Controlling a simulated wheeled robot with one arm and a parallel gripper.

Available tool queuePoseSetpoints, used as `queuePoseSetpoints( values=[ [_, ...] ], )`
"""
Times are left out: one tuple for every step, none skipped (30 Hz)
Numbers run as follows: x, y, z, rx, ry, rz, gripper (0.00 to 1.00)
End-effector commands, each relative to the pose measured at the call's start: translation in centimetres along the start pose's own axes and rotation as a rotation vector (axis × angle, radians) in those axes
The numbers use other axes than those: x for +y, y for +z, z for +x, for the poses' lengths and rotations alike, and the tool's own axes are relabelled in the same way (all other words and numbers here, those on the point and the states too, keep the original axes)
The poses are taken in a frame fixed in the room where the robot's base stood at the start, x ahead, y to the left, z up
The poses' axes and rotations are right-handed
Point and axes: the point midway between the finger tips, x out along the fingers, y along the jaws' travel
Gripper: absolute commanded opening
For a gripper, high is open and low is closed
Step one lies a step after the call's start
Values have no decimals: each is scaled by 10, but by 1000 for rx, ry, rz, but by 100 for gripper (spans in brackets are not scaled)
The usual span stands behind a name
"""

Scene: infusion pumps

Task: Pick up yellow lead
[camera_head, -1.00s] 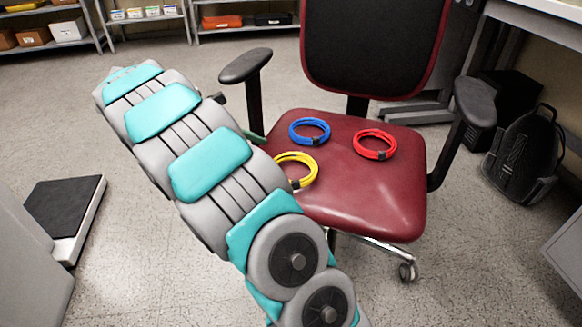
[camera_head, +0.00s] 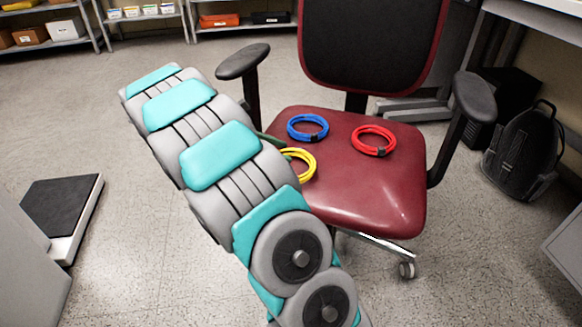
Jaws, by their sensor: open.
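The yellow lead (camera_head: 311,158) is a coiled ring lying flat on the left part of the dark red chair seat (camera_head: 365,195). My arm covers its left side. A blue coiled lead (camera_head: 308,135) lies just behind it, and a red coiled lead (camera_head: 373,150) lies to its right. My teal and grey arm crosses the left of the view in front of the chair. My gripper is hidden behind the arm, so its distance from the yellow lead cannot be seen.
The chair has a left armrest (camera_head: 243,62) close beside my arm and a right armrest (camera_head: 474,98). Its backrest (camera_head: 372,40) rises behind the seat. A black backpack (camera_head: 525,150) stands on the floor at right. A floor scale (camera_head: 62,207) is at left.

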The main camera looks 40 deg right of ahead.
Motion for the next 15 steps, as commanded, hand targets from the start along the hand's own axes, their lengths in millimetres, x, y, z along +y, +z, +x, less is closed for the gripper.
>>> queuePoseSetpoints(
  values=[
    [0, 0, 0, 0, 1, 0, 66],
    [0, 0, 0, 0, 1, 0, 66],
    [0, 0, 0, 0, 1, 0, 66],
    [0, 0, 0, 0, 1, 0, 66],
    [0, 0, 0, 1, 1, 0, 64],
    [0, 0, 0, 1, 1, 0, 60],
    [0, 0, 0, 1, 1, 0, 56],
    [0, 0, -1, 1, 1, 0, 53],
    [0, 0, -1, 1, 1, 0, 48],
    [0, 0, -1, 1, 1, 0, 45],
    [0, 0, -1, 1, 1, 0, 42],
    [0, 0, -1, 1, 1, 0, 37],
    [0, 0, -1, 1, 1, 0, 34],
    [0, 0, -1, 1, 1, 0, 30],
    [0, 0, -1, 1, 1, 0, 26]
  ],
)
